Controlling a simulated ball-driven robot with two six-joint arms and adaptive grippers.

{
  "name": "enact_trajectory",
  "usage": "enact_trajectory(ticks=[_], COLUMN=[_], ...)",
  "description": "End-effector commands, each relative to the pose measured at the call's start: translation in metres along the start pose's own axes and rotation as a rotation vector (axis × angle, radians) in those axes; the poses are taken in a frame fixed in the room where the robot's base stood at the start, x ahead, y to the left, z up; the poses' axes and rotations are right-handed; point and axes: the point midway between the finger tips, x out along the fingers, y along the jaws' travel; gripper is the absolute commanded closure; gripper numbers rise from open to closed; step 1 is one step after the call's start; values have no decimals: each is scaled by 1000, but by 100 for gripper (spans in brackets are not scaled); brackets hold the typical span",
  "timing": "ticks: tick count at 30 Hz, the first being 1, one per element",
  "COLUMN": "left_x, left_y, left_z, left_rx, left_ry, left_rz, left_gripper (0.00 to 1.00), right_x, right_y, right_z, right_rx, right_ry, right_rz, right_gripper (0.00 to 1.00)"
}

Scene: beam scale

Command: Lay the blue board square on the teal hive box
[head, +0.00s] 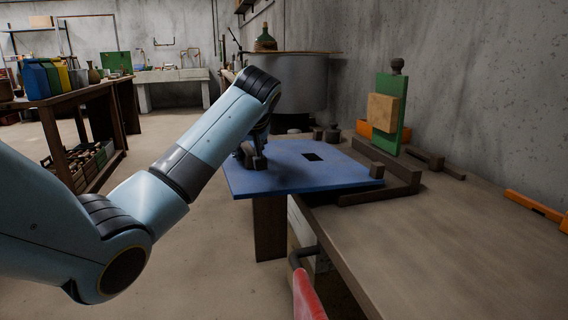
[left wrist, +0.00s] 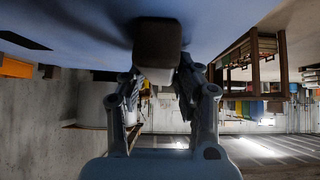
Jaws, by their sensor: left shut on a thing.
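The blue board (head: 285,174) is a flat panel with a dark square opening near its middle. It reaches past the left edge of the workbench, its right corner near a dark wooden corner strip. My left gripper (head: 251,157) is at the board's left part. In the left wrist view, the gripper (left wrist: 158,75) is shut on a brown block (left wrist: 157,42) against the blue board (left wrist: 85,22). Whether the board touches the bench is hard to tell. I see no teal hive box in either view. My right gripper is not in view.
The workbench (head: 440,245) is clear at front right. Dark wooden strips (head: 398,178) lie beside the board. A green upright panel (head: 391,100) with a wooden block stands behind them. A metal drum (head: 290,85) is at the back. A red object (head: 306,297) is at the bottom.

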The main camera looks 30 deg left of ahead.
Motion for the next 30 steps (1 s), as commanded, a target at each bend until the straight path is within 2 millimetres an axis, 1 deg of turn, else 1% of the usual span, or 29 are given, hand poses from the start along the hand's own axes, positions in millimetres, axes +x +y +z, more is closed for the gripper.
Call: enact_trajectory(ticks=[1,3,6,9,14,17,22,29,30], left_x=[1,0,0,0,0,-1,18,21,22], left_y=[16,33,49,58,68,82,82,81,81], left_z=[1,0,0,-1,-2,-1,19,22,24], left_rx=[-4,-2,-2,-2,-3,-2,0,0,4], left_ry=[0,0,2,3,5,3,1,1,-3], left_rz=[6,5,3,3,2,4,2,3,0], left_gripper=[100,100,100,100,100,100,100,100,65], right_x=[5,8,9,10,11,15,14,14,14], right_y=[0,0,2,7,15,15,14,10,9], right_z=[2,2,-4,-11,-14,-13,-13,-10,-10], right_rx=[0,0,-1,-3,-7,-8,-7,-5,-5], right_ry=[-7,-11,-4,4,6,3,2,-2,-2], right_rz=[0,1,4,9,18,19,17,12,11], right_gripper=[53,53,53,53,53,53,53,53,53])
